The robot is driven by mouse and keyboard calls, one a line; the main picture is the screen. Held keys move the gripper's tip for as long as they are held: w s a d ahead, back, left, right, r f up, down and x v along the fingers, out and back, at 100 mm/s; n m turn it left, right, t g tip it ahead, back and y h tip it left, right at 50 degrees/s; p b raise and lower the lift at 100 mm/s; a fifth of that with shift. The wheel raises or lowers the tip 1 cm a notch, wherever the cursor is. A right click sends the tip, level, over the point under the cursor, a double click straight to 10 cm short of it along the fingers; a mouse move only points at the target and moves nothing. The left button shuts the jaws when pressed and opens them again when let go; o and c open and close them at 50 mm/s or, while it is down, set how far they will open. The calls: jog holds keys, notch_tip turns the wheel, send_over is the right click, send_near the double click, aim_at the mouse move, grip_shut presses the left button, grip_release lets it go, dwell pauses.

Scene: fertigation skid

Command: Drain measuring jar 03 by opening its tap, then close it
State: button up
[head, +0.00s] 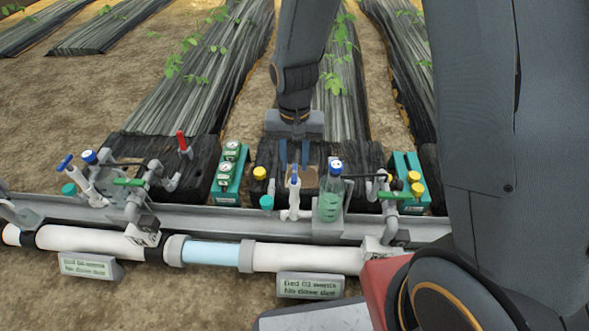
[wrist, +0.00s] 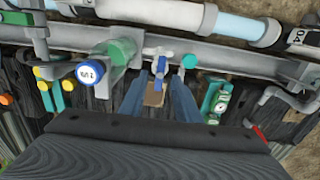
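The measuring jar (head: 329,206) with a blue cap stands on the rail and holds green liquid. It also shows in the wrist view (wrist: 122,50), with its cap label too small to read surely. Beside it is a white tap (head: 293,203) with a blue handle (head: 295,181); in the wrist view, the blue handle (wrist: 160,68) appears between the fingertips. My gripper (head: 294,163) is open, its blue fingers spread behind the tap in the head view. In the wrist view, my gripper (wrist: 159,80) points toward the tap; I cannot tell whether either finger touches it.
A teal cup (head: 267,202) sits left of the tap. Green-handled valves (head: 389,195) and teal gauge blocks (head: 230,172) flank the jar. Another jar and blue-handled tap (head: 66,163) stand left, near a red lever (head: 182,141). A white pipe (head: 305,258) runs in front.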

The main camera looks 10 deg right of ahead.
jog(key=shift+f+b, duration=0.4)
jog(key=shift+f, duration=0.9)
grip_shut()
